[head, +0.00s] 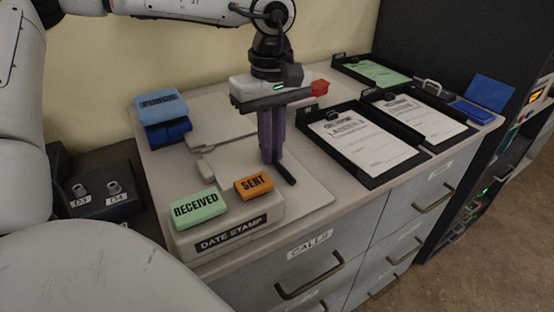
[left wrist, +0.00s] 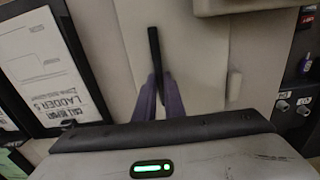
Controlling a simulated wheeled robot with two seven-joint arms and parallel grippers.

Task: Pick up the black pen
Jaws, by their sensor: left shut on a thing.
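The black pen (head: 286,173) is a thin dark stick at the tips of my left gripper (head: 271,158), above the pale top of the date stamp station. My left gripper points down, with its purple fingers shut on the pen. In the left wrist view, the pen (left wrist: 154,50) sticks out beyond the fingertips (left wrist: 159,88), and its near end is hidden between them. I cannot tell whether the pen touches the surface below. My right gripper is not in view.
A green RECEIVED block (head: 199,207) and an orange SENT block (head: 254,185) sit on the date stamp box (head: 232,238) in front. Blue blocks (head: 162,105) stand at the back left. Black trays with papers (head: 367,146) lie to the right.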

